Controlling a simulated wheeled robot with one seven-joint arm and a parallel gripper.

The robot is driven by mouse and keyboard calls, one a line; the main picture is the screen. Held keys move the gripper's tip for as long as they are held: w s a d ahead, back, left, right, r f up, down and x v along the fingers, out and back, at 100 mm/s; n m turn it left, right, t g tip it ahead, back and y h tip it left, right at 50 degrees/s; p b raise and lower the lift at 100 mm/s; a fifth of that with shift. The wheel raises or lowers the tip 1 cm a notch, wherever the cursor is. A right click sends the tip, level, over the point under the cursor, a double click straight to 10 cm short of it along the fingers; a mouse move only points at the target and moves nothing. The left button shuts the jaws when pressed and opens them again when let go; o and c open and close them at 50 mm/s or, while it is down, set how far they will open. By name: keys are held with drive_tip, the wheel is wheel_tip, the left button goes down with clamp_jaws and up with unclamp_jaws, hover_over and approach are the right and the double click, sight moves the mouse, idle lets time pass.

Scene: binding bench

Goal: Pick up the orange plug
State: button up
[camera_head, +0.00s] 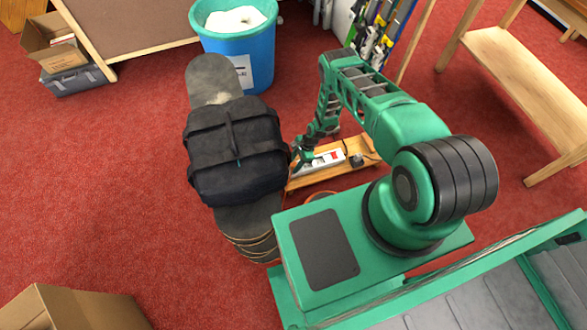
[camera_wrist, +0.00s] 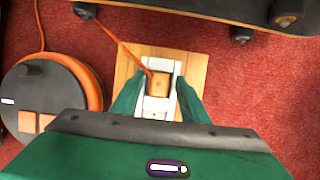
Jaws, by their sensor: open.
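The orange plug (camera_wrist: 159,84) sits in a white power strip (camera_wrist: 154,108) in the wrist view, with an orange cord running from it to the upper left. The power strip (camera_head: 322,162) also shows on a wooden board (camera_head: 302,181) in the head view, where I cannot make out the plug. My gripper (camera_wrist: 160,91) is open, its green fingers on the left and right of the plug. It seems empty; I cannot tell how far above the plug the fingertips are. In the head view my gripper (camera_head: 303,151) is over the strip's left end.
An orange-rimmed cable reel (camera_wrist: 45,100) lies left of the board. A wheeled dark deck (camera_wrist: 200,8) crosses the top of the wrist view. In the head view a black bag (camera_head: 237,150) rests on a long dark board left of the strip. A blue bin (camera_head: 240,55) stands behind.

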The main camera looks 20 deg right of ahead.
sight(293, 165)
drive_tip(key=shift+a+f, duration=0.15)
drive_tip(key=shift+f, duration=0.05)
drive_tip(key=shift+c, duration=0.6)
drive_tip(key=c, duration=0.9)
drive_tip(key=shift+o, duration=0.2)
drive_tip(key=shift+r, duration=0.15)
drive_tip(key=shift+w+r, duration=0.1)
drive_tip(key=shift+r, duration=0.5)
drive_tip(key=r, duration=0.3)
drive_tip(key=shift+s+a, duration=0.25)
drive_tip(key=s+a+r, duration=0.6)
drive_tip(key=a, duration=0.2)
drive_tip(key=shift+s+a+r, duration=0.3)
drive_tip(key=shift+a, duration=0.1)
